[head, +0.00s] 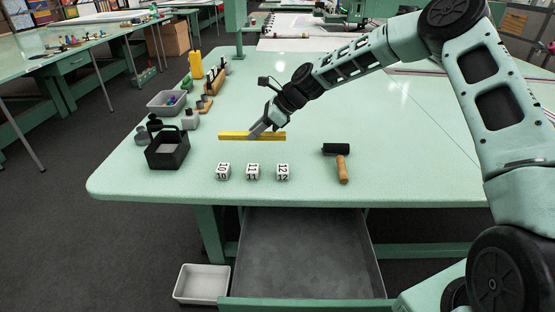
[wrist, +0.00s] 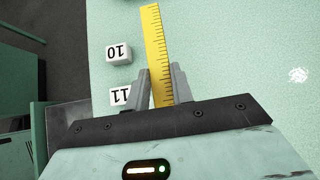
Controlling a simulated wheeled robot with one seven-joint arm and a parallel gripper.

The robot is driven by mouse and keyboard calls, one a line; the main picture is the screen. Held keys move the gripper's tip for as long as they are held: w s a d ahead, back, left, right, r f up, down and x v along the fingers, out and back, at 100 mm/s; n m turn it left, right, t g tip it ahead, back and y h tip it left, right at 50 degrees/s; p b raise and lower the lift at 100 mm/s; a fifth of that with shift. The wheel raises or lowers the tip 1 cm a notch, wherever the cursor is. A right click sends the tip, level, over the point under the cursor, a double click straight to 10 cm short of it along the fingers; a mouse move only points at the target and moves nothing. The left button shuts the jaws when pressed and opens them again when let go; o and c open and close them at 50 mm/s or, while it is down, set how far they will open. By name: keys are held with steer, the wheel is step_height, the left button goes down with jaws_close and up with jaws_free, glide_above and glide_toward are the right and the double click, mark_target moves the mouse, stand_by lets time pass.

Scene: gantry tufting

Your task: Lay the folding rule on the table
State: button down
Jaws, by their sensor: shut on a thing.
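The folding rule is a long yellow strip (head: 235,136) near the middle of the light green table (head: 400,110) in the head view. My gripper (head: 256,132) reaches down to it from the upper right and is shut on it near its middle. In the wrist view the rule (wrist: 156,50) shows its black graduations and runs up between the two grey fingers of my gripper (wrist: 163,86). The rule's other end is hidden behind the gripper body there. I cannot tell whether the rule touches the table or is slightly above it.
White number blocks 10 (head: 223,171), 11 (head: 253,171) and 12 (head: 282,172) stand in front of the rule. A black caddy (head: 168,150) and grey tray (head: 167,101) are at left. An open drawer (head: 300,250) is below.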

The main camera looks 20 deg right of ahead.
steer(key=shift+f, duration=3.55)
steer(key=c, duration=1.2)
jaws_free()
steer(key=shift+f, duration=0.1)
